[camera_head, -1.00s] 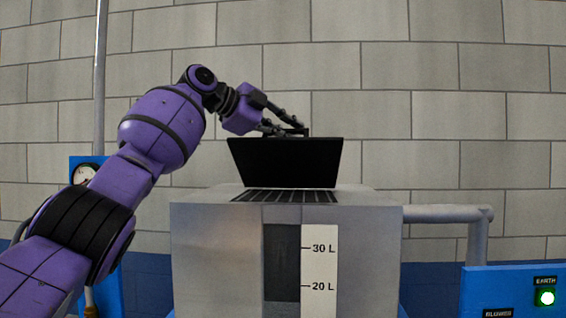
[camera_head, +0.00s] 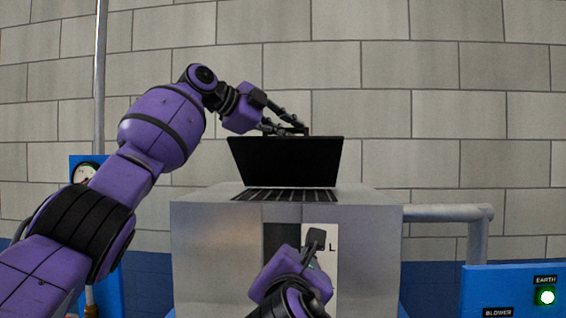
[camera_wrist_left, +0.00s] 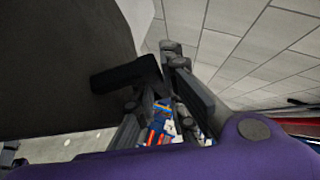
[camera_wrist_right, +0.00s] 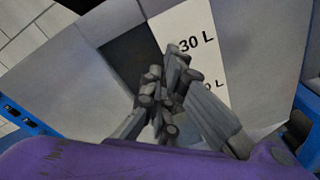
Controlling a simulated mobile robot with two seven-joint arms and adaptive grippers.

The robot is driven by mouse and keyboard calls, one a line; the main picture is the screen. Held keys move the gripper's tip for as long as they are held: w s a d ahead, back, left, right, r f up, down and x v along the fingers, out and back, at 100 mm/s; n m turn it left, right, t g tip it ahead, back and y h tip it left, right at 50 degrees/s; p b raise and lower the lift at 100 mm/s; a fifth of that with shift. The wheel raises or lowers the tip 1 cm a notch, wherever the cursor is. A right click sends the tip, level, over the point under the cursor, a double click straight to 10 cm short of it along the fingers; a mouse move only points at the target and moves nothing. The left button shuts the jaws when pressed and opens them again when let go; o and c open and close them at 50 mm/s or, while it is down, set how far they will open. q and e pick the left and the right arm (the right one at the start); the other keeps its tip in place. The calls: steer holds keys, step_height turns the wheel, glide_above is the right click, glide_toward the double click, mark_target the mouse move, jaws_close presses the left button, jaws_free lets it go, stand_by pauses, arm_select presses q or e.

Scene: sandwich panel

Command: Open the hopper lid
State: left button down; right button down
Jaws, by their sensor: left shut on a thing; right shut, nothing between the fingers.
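The black hopper lid (camera_head: 286,162) stands tilted up at the back of the grey hopper (camera_head: 370,255), over a slotted grate (camera_head: 285,195). In the left wrist view the lid (camera_wrist_left: 60,60) fills the upper left, with a dark handle (camera_wrist_left: 125,75) at its edge. My left gripper (camera_head: 304,130) is shut on this handle at the lid's top edge. My right gripper (camera_head: 314,240) is in front of the hopper's front face, below the grate. Its fingers (camera_wrist_right: 168,90) are closed with nothing between them.
A white scale strip (camera_head: 325,270) and a dark window (camera_head: 281,236) are on the hopper front, partly hidden by my right arm. A grey pipe (camera_head: 445,213) leaves the hopper's right side. A blue panel (camera_head: 500,285) is at lower right, a gauge (camera_head: 85,174) at left.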

steer(key=s+a+r+n+t, duration=0.25)
steer(key=r+n, duration=0.45)
steer(key=r, duration=0.6)
glide_toward(287, 151)
steer(key=shift+n+t, duration=0.25)
steer(key=shift+n, duration=0.05)
steer(key=f, duration=0.1)
steer(key=w+f, duration=0.2)
steer(key=f, duration=0.1)
steer(key=shift+a+f, duration=0.1)
steer(key=shift+a, duration=0.15)
steer(key=w+r, duration=0.2)
steer(key=shift+w+r, duration=0.1)
steer(key=shift+r, duration=0.2)
steer(key=shift+w+r, duration=0.25)
steer(key=shift+r, duration=0.1)
steer(key=shift+w+d+r, duration=0.1)
steer(key=shift+w+r, duration=0.15)
steer(key=shift+r, duration=0.4)
arm_select(q)
steer(key=shift+d+f, duration=0.1)
steer(key=shift+d, duration=0.15)
arm_select(e)
steer(key=shift+d, duration=0.1)
